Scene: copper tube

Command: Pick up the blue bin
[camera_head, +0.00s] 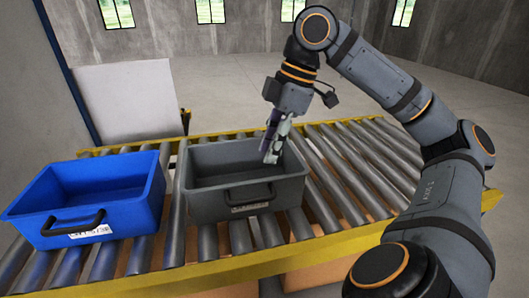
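The blue bin (136,213) sits on the roller conveyor at the left, open at the top and empty. A black handle and a white label show on its near side. My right gripper (270,150) points down over the right part of the grey bin, well to the right of the blue bin. Its fingers look close together, but I cannot tell whether they are open or shut. My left gripper is not in view.
The grey bin (235,208) stands on the rollers just right of the blue bin, with a narrow gap between them. The conveyor (350,160) has yellow side rails, and its rollers are clear at the right. A pale panel (125,100) stands behind the conveyor.

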